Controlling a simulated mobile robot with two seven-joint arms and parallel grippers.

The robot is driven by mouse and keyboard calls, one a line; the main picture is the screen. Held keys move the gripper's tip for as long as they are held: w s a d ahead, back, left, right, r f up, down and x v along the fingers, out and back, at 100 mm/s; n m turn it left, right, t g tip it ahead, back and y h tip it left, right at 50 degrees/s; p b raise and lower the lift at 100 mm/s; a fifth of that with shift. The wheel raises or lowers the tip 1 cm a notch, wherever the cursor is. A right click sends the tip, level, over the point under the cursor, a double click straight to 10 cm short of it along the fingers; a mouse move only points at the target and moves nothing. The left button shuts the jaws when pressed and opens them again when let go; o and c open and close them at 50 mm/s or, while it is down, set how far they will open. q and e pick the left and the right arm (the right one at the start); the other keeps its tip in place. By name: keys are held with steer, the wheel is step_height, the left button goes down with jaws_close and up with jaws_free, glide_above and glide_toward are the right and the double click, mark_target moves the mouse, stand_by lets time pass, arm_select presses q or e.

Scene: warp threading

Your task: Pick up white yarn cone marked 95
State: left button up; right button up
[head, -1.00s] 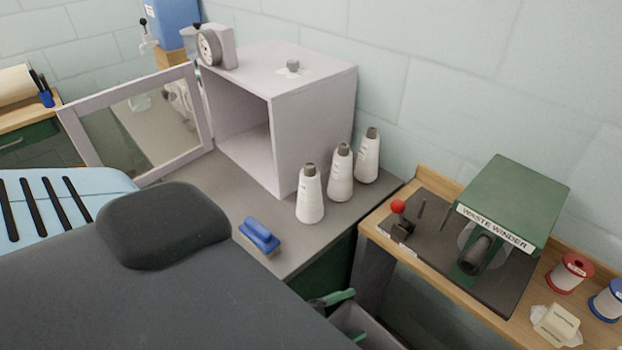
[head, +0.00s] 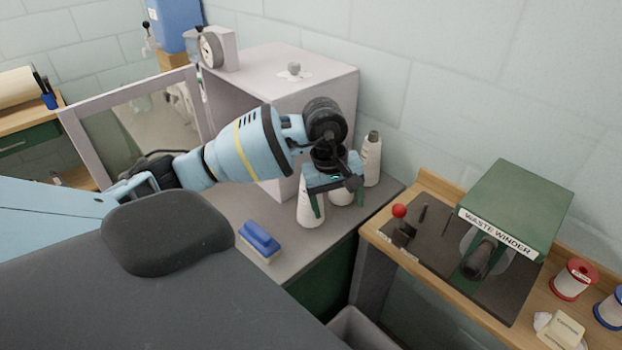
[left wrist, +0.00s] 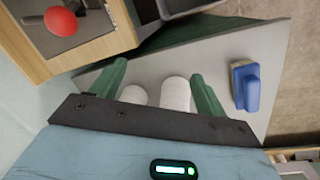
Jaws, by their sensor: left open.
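Three white yarn cones with grey tips stand on the grey worktop beside the pale box: a left one (head: 310,212), a middle one (head: 341,197) and a right one (head: 372,162). No number is legible on any of them. My left gripper (head: 337,203) is open, over the left and middle cones, and hides their upper parts. In the left wrist view its green fingers (left wrist: 160,85) spread on either side of two white cone shapes, a larger one (left wrist: 175,94) and a smaller one (left wrist: 133,95). I cannot tell whether a finger touches a cone. My right gripper is not in view.
The open-fronted box (head: 320,88) stands behind the cones, its glazed door swung left. A blue brush (head: 260,238) lies front-left on the worktop. The green waste winder (head: 515,205) and spools stand on the wooden bench at right. A bin (head: 360,330) is below.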

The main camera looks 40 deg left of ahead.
arm_select(q)
steer(key=a+r+y, duration=0.1)
steer(key=a+r, duration=0.1)
steer(key=a+r+y, duration=0.1)
steer(key=a, duration=0.2)
steer(key=w+a+r+y, duration=0.1)
steer(key=a+r+y, duration=0.1)
steer(key=a, duration=0.1)
steer(key=shift+a+r+m+t, duration=0.25)
steer(key=shift+r+m+t, duration=0.05)
steer(key=x, duration=0.8)
steer(key=shift+d+p, duration=0.25)
steer(key=shift+p, duration=0.1)
steer(key=c, duration=1.6)
